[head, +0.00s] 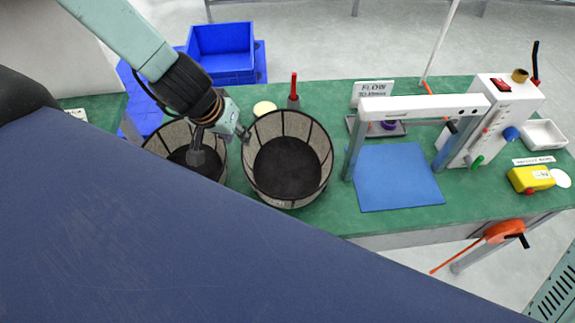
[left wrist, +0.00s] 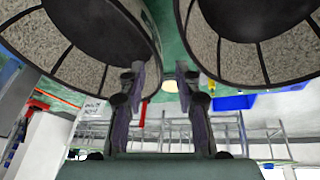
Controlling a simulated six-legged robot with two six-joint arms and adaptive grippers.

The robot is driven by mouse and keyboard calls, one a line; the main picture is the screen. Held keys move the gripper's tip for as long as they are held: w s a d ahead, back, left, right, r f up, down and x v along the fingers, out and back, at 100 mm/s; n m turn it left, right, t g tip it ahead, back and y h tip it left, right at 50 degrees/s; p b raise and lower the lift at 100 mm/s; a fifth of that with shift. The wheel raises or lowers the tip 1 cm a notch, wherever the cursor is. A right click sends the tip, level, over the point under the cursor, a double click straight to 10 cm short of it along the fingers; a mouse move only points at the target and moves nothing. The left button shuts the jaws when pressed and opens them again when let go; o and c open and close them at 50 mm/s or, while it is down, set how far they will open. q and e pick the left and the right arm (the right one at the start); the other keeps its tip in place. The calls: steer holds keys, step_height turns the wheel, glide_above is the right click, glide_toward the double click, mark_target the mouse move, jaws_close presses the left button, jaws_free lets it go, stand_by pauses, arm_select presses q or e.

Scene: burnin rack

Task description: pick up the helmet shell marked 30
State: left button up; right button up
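Two round, open-topped shells with pale speckled walls, dark ribs and dark bottoms stand side by side on the green bench. I cannot read a 30 on either. The right shell (head: 287,165) is fully visible; the left shell (head: 165,143) is partly covered by my left gripper (head: 220,148). That gripper is open and empty, pointing down around the gap between the shells, one finger over the left shell and the other near the right shell's rim. In the left wrist view, its spread fingers (left wrist: 160,75) have one shell (left wrist: 85,70) at left and another (left wrist: 285,55) at right. My right gripper is not in view.
A blue bin (head: 222,52) stands behind the bench. A red-handled tool (head: 294,90) and a cream disc (head: 264,107) lie behind the shells. A blue mat (head: 398,178) lies under a grey frame (head: 424,105) beside a white machine (head: 495,115). A yellow device (head: 530,180) is far right.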

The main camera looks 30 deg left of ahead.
arm_select(q)
steer(key=b+x, duration=0.4)
steer(key=x, duration=0.1)
steer(key=shift+w+d+r, duration=0.1)
steer(key=shift+w+r, duration=0.1)
steer(key=shift+w, duration=0.1)
steer(key=shift+w+f+b, duration=0.2)
steer(key=shift+f+b, duration=0.1)
steer(key=shift+b, duration=0.1)
steer(key=shift+s+r, duration=0.1)
steer(key=shift+s, duration=0.05)
steer(key=c, duration=0.4)
jaws_close()
